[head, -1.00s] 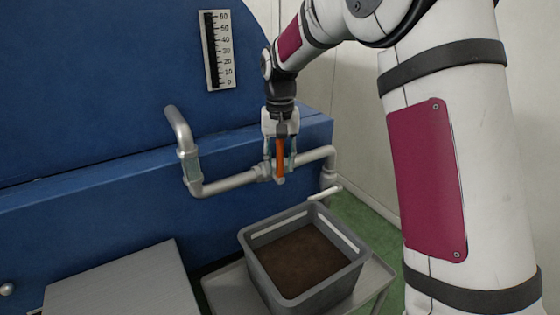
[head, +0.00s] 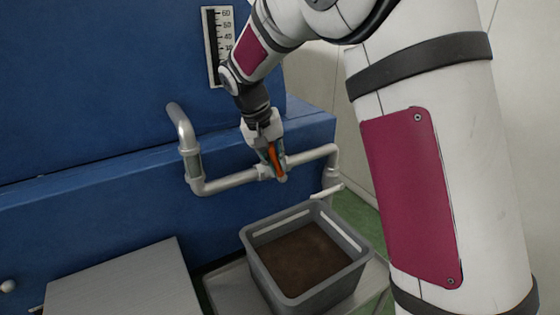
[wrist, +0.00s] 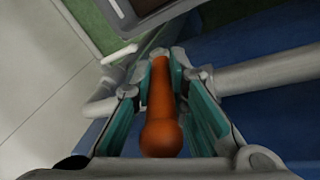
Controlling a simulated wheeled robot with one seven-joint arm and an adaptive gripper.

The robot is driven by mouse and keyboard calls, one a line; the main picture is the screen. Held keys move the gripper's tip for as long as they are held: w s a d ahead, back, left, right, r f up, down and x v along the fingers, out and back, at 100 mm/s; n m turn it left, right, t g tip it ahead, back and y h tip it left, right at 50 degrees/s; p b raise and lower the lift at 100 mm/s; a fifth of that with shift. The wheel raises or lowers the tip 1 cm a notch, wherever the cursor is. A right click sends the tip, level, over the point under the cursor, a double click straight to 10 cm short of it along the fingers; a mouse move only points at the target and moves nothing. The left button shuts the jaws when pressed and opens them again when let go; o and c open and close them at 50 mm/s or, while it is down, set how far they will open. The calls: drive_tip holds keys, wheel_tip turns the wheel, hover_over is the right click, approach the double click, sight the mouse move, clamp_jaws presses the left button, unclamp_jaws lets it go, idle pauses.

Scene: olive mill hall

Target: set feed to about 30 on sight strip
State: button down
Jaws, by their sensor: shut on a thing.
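My gripper (head: 272,154) is shut on the orange valve lever (head: 276,163), which rises from the grey pipe. In the wrist view the lever (wrist: 161,110) lies between both teal-lined fingers of my gripper (wrist: 160,90). The lever leans up and to the left in the head view. The sight strip (head: 215,45) is a white scale with a dark column on the blue machine. I cannot read a clear level on the dark column.
A grey crate (head: 253,263) with dark brown contents stands on a metal stand below the pipe. A short pale spout (head: 327,192) sits above its back right. A grey metal box top (head: 115,285) is at lower left. The pipe (head: 232,181) runs along the blue machine (head: 80,90).

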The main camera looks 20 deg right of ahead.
drive_tip(key=shift+s+a+f+t+h+b, duration=0.1)
drive_tip(key=shift+a+f+t+h+b, duration=0.2)
drive_tip(key=shift+h, duration=0.4)
drive_tip(key=shift+w+a+t+h+p, duration=0.1)
drive_tip(key=shift+a+h, duration=0.25)
drive_tip(key=shift+h, duration=0.35)
drive_tip(key=shift+s+a+f+t+h+b, duration=0.1)
drive_tip(key=shift+a+f+t+h+b, duration=0.2)
drive_tip(key=shift+h, duration=0.4)
drive_tip(key=shift+a+r, duration=0.1)
drive_tip(key=shift+r, duration=0.05)
drive_tip(key=c, duration=1.6)
unclamp_jaws()
drive_tip(key=shift+o, duration=0.2)
drive_tip(key=v, duration=0.8)
